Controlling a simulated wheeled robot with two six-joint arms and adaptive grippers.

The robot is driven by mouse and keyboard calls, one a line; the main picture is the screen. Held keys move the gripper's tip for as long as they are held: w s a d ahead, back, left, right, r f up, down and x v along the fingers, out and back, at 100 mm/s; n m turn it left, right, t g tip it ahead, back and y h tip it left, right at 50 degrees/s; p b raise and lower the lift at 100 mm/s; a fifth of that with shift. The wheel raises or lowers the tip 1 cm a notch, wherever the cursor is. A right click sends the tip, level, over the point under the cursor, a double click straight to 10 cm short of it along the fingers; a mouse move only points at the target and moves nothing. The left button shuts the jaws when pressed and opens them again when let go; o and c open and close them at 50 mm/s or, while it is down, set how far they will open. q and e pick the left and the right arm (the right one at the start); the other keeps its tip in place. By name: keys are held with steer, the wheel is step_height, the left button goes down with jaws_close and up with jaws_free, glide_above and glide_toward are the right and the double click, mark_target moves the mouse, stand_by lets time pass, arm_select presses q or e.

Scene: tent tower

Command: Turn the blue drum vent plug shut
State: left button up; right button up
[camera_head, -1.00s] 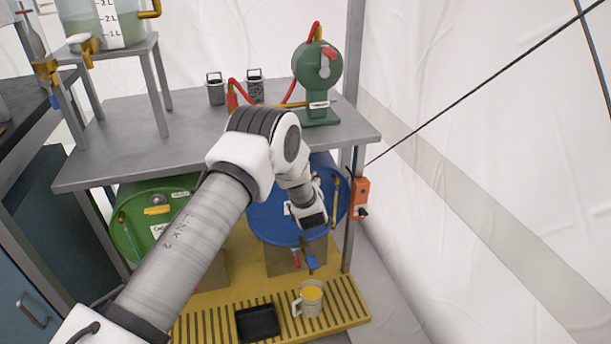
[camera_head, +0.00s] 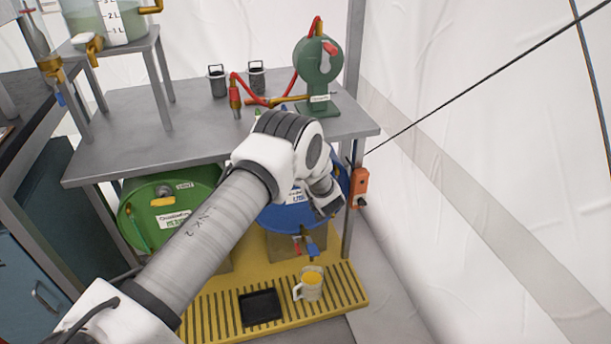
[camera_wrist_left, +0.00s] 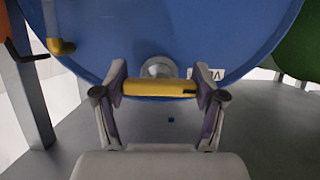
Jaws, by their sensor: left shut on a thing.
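The blue drum (camera_head: 290,214) lies on its side under the grey shelf, partly hidden behind my left arm in the head view. Its face also fills the top of the left wrist view (camera_wrist_left: 190,35). The vent plug has a yellow bar handle (camera_wrist_left: 160,88) on a round grey metal stem (camera_wrist_left: 159,67). My left gripper (camera_wrist_left: 161,90) is shut on the yellow handle, one finger at each end, and the bar lies level across the wrist picture. In the head view the gripper itself is hidden behind my wrist. My right gripper is not in view.
A green drum (camera_head: 150,236) lies left of the blue one. Below are a blue-handled tap (camera_head: 311,247), a mug of yellow liquid (camera_head: 311,285) and a black tray (camera_head: 260,306) on a yellow grate. An orange box (camera_head: 360,187) hangs on the right post. A green pump (camera_head: 318,75) stands above.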

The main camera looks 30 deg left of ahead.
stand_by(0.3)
arm_select(q)
steer(key=o, duration=1.2)
steer(key=shift+c, duration=0.2)
steer(key=v, duration=1.2)
steer(key=shift+f, duration=0.1)
